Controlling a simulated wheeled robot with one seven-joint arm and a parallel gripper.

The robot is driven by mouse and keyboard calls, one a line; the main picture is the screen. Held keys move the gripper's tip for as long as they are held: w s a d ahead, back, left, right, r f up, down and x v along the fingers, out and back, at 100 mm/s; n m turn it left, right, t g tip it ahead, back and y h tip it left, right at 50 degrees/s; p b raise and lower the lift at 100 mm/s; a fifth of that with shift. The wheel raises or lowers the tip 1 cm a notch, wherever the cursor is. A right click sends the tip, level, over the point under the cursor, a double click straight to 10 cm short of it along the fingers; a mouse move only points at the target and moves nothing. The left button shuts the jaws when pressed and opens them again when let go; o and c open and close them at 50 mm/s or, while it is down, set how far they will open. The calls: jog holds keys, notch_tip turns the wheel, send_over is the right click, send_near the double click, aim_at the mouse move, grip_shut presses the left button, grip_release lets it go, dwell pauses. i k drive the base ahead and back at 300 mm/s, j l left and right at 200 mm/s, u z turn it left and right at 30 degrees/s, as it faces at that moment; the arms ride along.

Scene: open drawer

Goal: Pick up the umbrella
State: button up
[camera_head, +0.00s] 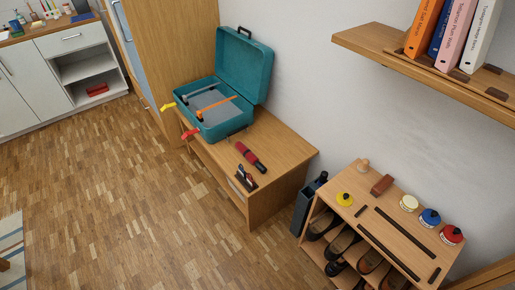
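A short red and black object (251,157), looking like a folded umbrella, lies on the top of the low wooden cabinet (276,151), to the right of the toolbox. It lies at a slant, with its dark end towards the lower right. A dark narrow bin (302,207) stands on the floor between the cabinet and the shoe rack, with a dark object (318,184) sticking out of its top; I cannot tell what that is. My gripper is not in view.
An open teal toolbox (222,127) stands on the cabinet's left part. A small dark item (244,179) is near its front edge. A shoe rack (366,210) with polish tins stands at right, below a wall shelf (375,48) with books. The wooden floor (130,200) in front is clear.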

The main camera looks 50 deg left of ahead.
aim_at(248, 154)
jog(key=j, duration=2.05)
jog(key=j+u, duration=0.15)
jog(key=j, duration=1)
jog(key=j+u, duration=0.1)
jog(key=j, duration=1)
jog(key=i+j+u, duration=0.15)
jog(key=j, duration=1)
jog(key=j+z, duration=0.15)
jog(key=z, duration=0.3)
jog(key=k, duration=0.05)
